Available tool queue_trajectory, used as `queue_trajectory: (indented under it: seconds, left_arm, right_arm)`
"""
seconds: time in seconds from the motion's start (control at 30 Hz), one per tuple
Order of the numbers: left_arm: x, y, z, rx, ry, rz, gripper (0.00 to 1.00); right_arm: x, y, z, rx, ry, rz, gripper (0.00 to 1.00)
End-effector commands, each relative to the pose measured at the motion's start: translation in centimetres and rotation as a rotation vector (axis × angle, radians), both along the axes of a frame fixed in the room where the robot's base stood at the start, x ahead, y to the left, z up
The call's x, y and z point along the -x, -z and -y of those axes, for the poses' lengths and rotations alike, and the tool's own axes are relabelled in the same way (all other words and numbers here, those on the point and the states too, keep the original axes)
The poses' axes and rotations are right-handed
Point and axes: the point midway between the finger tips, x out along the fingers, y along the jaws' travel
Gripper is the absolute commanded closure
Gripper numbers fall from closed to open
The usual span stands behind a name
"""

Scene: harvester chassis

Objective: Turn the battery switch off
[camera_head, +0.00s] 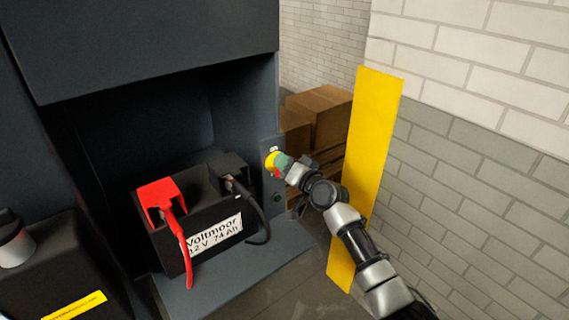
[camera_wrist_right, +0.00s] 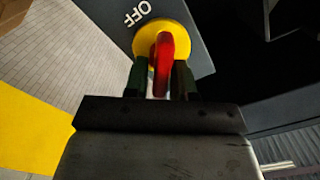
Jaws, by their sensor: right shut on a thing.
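The battery switch has a round yellow plate (camera_head: 271,160) on the dark panel right of the battery bay. In the right wrist view the yellow plate (camera_wrist_right: 139,45) carries a red handle (camera_wrist_right: 163,62), and white "OFF" lettering (camera_wrist_right: 137,14) stands beside the plate at upper left. My right gripper (camera_head: 282,165) is at the switch, and in the wrist view its two dark green fingers (camera_wrist_right: 160,82) are shut on the red handle, one on each side. In the head view the gripper covers most of the handle. My left gripper is not in view.
A black battery (camera_head: 206,238) with a red terminal cover (camera_head: 160,196) and a black cable (camera_head: 262,228) sits in the bay left of the switch. A yellow post (camera_head: 366,140) stands close to my right arm. Cardboard boxes (camera_head: 318,115) and a brick wall (camera_head: 480,150) are behind.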

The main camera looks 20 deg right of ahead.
Motion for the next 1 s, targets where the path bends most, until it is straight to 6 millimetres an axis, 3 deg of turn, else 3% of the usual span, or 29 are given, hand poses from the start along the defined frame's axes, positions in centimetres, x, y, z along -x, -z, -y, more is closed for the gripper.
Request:
queue_trajectory:
  seconds: [0.6, 1.0]
  left_arm:
    - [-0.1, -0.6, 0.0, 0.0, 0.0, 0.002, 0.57]
    - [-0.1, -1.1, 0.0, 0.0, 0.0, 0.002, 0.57]
  right_arm:
    - [-0.2, 0.7, 0.4, -0.544, 0.0, -0.199, 0.98]
    - [-0.2, 1.1, 0.5, -0.782, 0.001, -0.284, 0.98]
